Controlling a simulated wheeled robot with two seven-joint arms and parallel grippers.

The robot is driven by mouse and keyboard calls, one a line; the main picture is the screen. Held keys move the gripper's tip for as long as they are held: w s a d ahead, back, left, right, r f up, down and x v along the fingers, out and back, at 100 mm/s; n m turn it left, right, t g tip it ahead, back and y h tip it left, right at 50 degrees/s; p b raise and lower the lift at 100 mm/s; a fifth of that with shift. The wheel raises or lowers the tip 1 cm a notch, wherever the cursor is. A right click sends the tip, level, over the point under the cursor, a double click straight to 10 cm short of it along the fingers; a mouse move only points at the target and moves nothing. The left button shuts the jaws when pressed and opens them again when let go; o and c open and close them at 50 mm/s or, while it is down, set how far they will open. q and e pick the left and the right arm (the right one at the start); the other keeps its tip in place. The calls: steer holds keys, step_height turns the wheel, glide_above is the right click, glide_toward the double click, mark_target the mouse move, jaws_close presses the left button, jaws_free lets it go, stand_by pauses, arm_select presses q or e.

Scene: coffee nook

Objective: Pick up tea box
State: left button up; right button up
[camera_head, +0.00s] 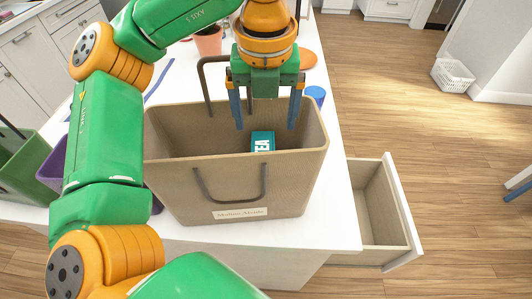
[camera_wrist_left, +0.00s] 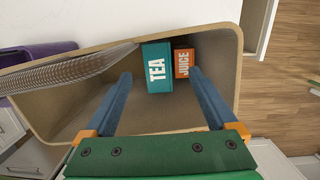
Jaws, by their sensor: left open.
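A teal tea box (camera_head: 262,142) with white TEA lettering stands inside a tan shopping bag (camera_head: 180,178) on the white counter. The bag's front wall hides the box's lower part. In the left wrist view the tea box (camera_wrist_left: 157,68) is upper centre, beside an orange juice box (camera_wrist_left: 183,62). My left gripper (camera_head: 266,124) points down into the bag above the tea box, its blue fingers wide apart. In the wrist view the fingers (camera_wrist_left: 160,78) reach toward both boxes. I cannot tell that either touches a box.
Green (camera_head: 28,165) and purple containers stand left of the bag. A blue cup (camera_head: 315,95), an orange disc (camera_head: 306,59) and a plant pot (camera_head: 208,40) are behind. An open drawer (camera_head: 376,205) juts out at right.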

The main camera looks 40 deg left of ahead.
mark_target(263, 149)
arm_select(q)
steer(key=shift+s+d+f+b, duration=0.15)
steer(key=shift+f+b, duration=0.15)
steer(key=shift+f, duration=0.35)
steer(key=shift+s+d, duration=0.15)
steer(key=shift+s, duration=0.15)
steer(key=f+p, duration=0.2)
steer(key=f, duration=0.1)
steer(key=shift+s, duration=0.2)
steer(key=f, duration=0.3)
steer(key=shift+w+a+f+p, duration=0.3)
steer(key=shift+a+p, duration=0.05)
steer(key=shift+a, duration=0.05)
steer(key=shift+d, duration=0.1)
steer(key=shift+c, duration=0.7)
steer(key=shift+s, duration=0.1)
steer(key=c, duration=0.3)
steer(key=shift+r, duration=0.1)
jaws_close()
arm_select(e)
steer(key=shift+s+d+r, duration=0.15)
steer(key=shift+s+r, duration=0.15)
steer(key=shift+r, duration=0.2)
